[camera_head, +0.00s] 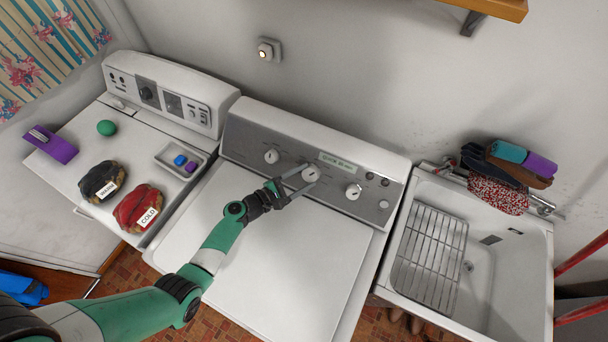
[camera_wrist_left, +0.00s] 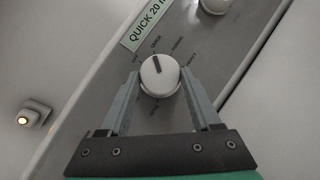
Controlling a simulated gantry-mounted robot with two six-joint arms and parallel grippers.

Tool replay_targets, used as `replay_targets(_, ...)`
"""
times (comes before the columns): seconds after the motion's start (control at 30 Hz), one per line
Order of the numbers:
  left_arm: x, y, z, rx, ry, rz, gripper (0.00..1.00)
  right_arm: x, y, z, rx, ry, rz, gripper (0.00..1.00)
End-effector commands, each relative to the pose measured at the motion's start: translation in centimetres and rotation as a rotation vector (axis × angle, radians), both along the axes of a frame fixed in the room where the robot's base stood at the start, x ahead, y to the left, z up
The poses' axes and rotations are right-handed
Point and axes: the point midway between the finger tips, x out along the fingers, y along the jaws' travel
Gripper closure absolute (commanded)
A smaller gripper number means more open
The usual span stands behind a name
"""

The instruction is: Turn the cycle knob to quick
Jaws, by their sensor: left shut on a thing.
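The cycle knob (camera_head: 311,174) is the white middle dial on the grey washer panel (camera_head: 240,133). In the left wrist view the knob (camera_wrist_left: 160,80) has a dark pointer mark aimed up at the QUICK label. My left gripper (camera_head: 306,177) is shut on the knob, one finger on each side; it also shows in the left wrist view (camera_wrist_left: 161,78). The display (camera_head: 338,162) above reads QUICK 20, its end cut off in the left wrist view. My right gripper is not in view.
Other white knobs sit left (camera_head: 271,156) and right (camera_head: 353,191) on the panel. A sink (camera_head: 535,250) with a wire rack (camera_head: 430,248) stands at right. A dryer with cloth bundles and a small tray (camera_head: 168,154) is at left. The washer lid (camera_head: 270,265) is bare.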

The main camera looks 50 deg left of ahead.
Motion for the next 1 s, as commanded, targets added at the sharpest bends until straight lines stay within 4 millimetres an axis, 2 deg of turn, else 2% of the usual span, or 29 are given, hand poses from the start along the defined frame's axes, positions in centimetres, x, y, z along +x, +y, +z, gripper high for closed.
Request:
replay_targets(0.63, 0.03, 0.04, 0.12, 0.048, 0.015, -0.031, 0.91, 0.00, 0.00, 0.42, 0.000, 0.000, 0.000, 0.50)
replay_targets(0.67, 0.04, 0.03, 0.13, 0.048, 0.015, -0.031, 0.30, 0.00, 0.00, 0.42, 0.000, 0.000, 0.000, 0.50)
replay_targets(0.8, 0.03, 0.04, 0.11, 0.048, 0.016, -0.030, 0.06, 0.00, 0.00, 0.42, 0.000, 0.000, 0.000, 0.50)
replay_targets(1.0, 0.03, 0.05, 0.09, 0.048, 0.016, -0.030, 0.06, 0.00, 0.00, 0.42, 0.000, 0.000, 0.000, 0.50)
